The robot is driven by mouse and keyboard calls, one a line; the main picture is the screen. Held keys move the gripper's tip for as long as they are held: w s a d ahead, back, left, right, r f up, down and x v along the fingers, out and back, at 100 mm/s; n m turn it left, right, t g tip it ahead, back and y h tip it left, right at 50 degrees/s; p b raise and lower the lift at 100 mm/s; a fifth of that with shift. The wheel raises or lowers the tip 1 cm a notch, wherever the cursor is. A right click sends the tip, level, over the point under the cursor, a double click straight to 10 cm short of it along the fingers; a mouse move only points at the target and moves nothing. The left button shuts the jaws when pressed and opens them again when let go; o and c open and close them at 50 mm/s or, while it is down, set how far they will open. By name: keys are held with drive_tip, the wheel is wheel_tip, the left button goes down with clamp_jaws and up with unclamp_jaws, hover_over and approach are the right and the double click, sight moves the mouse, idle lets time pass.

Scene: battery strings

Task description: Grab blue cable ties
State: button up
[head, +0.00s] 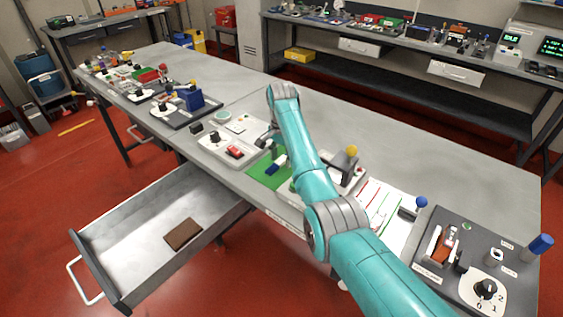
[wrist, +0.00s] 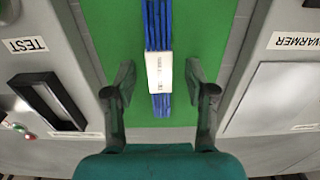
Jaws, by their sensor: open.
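The blue cable ties (wrist: 161,27) are a narrow bundle with a white label (wrist: 160,72) around it. They lie on a green mat (wrist: 200,25). In the wrist view my gripper (wrist: 160,78) is open, with one finger on each side of the bundle and a gap on both sides. In the head view the ties (head: 272,169) show as a small blue piece on the green mat (head: 258,181), next to my gripper, which is partly hidden by my teal arm.
A grey panel marked TEST (wrist: 35,70) stands left of the mat and a WARMER unit (wrist: 285,85) right of it in the wrist view. An open drawer (head: 130,245) with a brown block (head: 183,234) juts out below the table (head: 400,140). A control box (head: 455,225) stands at the right.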

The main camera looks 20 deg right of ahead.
clamp_jaws()
drive_tip(key=shift+r, duration=0.1)
